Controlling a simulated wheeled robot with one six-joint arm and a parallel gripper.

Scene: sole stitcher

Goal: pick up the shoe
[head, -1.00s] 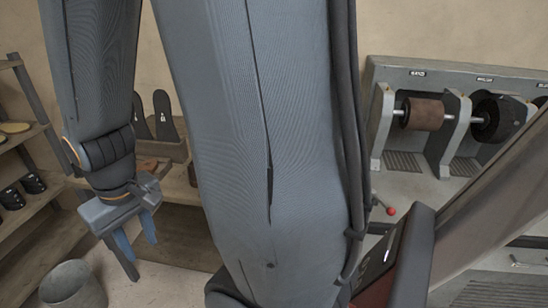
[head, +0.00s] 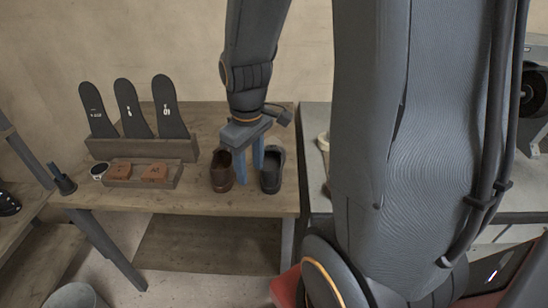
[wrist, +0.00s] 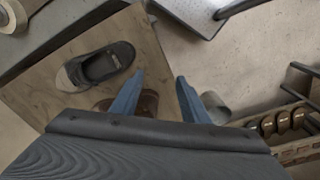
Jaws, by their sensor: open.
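Two shoes stand on the wooden table (head: 130,198). In the head view the brown shoe (head: 222,172) is on the left and the dark shoe (head: 271,174) is on the right. My gripper (head: 249,174) is open, with its blue fingers pointing down between the two shoes in that view. In the wrist view the dark shoe (wrist: 102,66), with a pale end, lies left of my open gripper (wrist: 160,77). The brown shoe (wrist: 148,104) shows partly behind the fingers, and my gripper body hides the rest. Nothing is held.
A tray with brown blocks (head: 143,182) and a rack of upright dark soles (head: 132,108) stand left on the table. A grey bench (head: 314,150) with a machine adjoins on the right. A grey bin (head: 75,298) is on the floor. My arm hides much of the right side.

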